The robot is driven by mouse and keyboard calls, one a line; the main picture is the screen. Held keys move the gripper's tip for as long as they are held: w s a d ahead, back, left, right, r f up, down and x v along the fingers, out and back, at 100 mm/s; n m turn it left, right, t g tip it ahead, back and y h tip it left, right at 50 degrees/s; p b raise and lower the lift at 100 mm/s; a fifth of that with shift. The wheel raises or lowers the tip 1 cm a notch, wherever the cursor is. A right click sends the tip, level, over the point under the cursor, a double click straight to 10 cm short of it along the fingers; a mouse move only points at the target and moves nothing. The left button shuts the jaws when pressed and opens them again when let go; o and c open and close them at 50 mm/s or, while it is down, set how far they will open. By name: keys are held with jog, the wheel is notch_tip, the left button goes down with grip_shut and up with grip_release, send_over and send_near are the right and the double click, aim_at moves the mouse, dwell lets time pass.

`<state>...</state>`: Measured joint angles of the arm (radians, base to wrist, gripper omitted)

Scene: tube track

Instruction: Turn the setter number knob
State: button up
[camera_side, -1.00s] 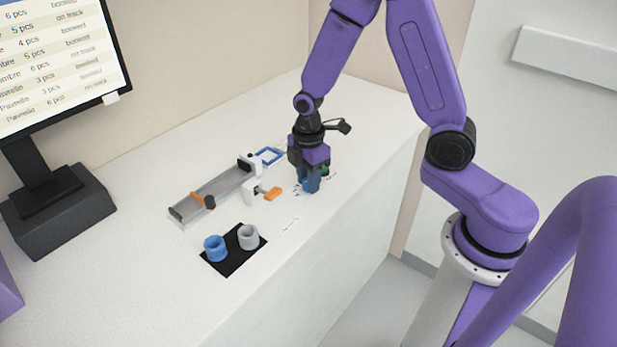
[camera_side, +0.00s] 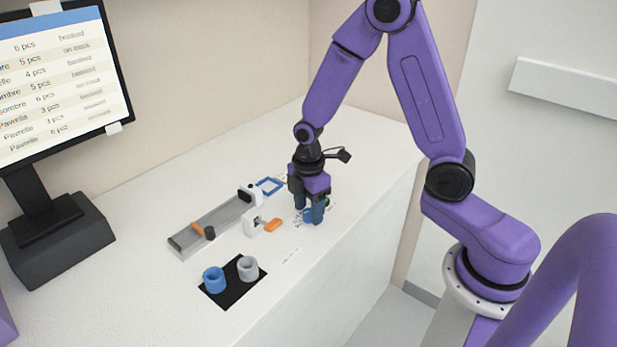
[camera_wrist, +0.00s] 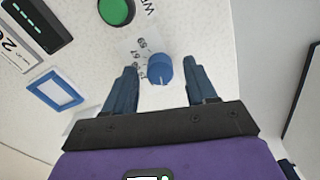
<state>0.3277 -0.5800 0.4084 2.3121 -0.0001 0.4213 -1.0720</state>
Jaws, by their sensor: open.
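The setter knob (camera_wrist: 160,70) is a blue round knob with a pale pointer line, set among printed numbers on the white surface. In the wrist view it lies between and a little beyond the tips of my gripper (camera_wrist: 163,76). My gripper is open, and its blue fingers do not appear to touch the knob. In the side view my gripper (camera_side: 311,219) points down at the right of the track, with a bit of the blue knob (camera_side: 307,215) showing by the fingers. The exact height of the fingertips over the surface is hard to tell.
A green button (camera_wrist: 114,11) is near the knob. A blue-framed panel (camera_wrist: 55,90) and a dark display (camera_wrist: 37,22) lie to the left.

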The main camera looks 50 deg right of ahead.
aim_at(309, 214)
notch_tip(309, 214, up, 17)
dwell(0.5)
jog(key=shift+s+a+f, duration=0.1)
jog(key=s+a+f+m, duration=0.1)
jog(key=s+f, duration=0.1)
jog(key=s, duration=0.9)
jog(key=s+a+f+m, duration=0.1)
jog(key=s+f, duration=0.1)
jog(key=s, duration=0.9)
jog(key=shift+s+a+m, duration=0.3)
jog(key=shift+s, duration=0.05)
